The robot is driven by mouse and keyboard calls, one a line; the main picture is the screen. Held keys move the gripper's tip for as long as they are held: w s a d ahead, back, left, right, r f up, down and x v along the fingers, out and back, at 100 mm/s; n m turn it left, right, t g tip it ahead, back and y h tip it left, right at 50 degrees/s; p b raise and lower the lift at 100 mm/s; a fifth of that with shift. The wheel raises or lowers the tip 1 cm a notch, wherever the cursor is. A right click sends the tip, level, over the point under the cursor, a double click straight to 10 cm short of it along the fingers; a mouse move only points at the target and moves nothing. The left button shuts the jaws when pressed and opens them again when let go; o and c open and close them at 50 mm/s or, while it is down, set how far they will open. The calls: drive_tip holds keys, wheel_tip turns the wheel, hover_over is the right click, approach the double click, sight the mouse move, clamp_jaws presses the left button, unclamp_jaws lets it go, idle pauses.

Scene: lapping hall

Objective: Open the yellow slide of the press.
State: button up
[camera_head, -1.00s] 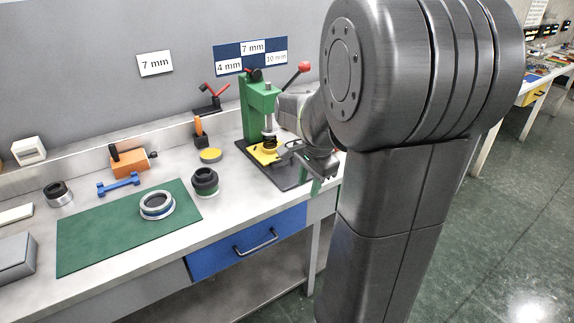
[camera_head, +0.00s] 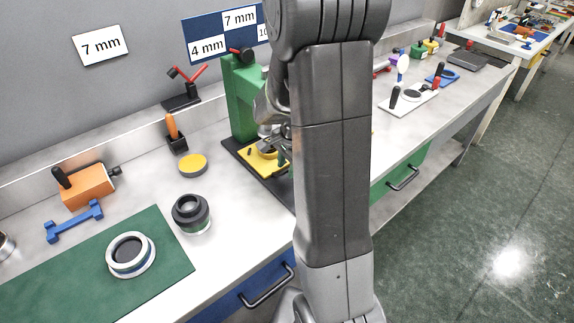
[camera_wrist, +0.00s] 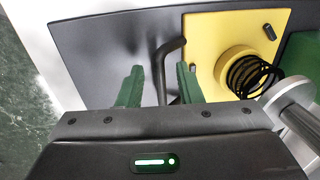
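The green press (camera_head: 242,95) stands on a dark base plate near the wall. Its yellow slide (camera_head: 258,163) lies low on that plate, partly hidden by my arm in the head view. In the wrist view the yellow slide (camera_wrist: 205,35) shows at the upper right, with a raised yellow seat and a black spring on it. A bent black handle (camera_wrist: 167,62) is at the slide's left edge. My gripper (camera_wrist: 160,82) is open, its two green fingers on either side of the handle with gaps visible. The handle's lower end is hidden behind my gripper body.
A black and green ring part (camera_head: 191,213) and a yellow disc (camera_head: 193,164) stand left of the press. A green mat (camera_head: 60,275) bears a silver ring. A blue drawer (camera_head: 235,300) is below the bench front. A white board (camera_head: 425,103) lies right of my arm.

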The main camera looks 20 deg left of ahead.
drive_tip(key=shift+c, duration=0.3)
clamp_jaws()
drive_tip(key=s+d, duration=0.2)
drive_tip(key=d, duration=0.1)
drive_tip(key=s+d, duration=0.2)
drive_tip(key=d, duration=0.2)
drive_tip(key=s+d, duration=0.2)
drive_tip(key=d, duration=0.2)
drive_tip(key=shift+s+d+b, duration=0.2)
drive_tip(key=shift+s+b, duration=0.1)
drive_tip(key=shift+s, duration=0.05)
drive_tip(key=shift+o, duration=0.3)
unclamp_jaws()
wheel_tip(320, 180, up, 14)
drive_tip(key=s+d+p, duration=0.1)
drive_tip(key=d, duration=0.1)
drive_tip(key=shift+s+f+p, duration=0.15)
drive_tip(key=shift+f+p, duration=0.05)
drive_tip(key=shift+p, duration=0.2)
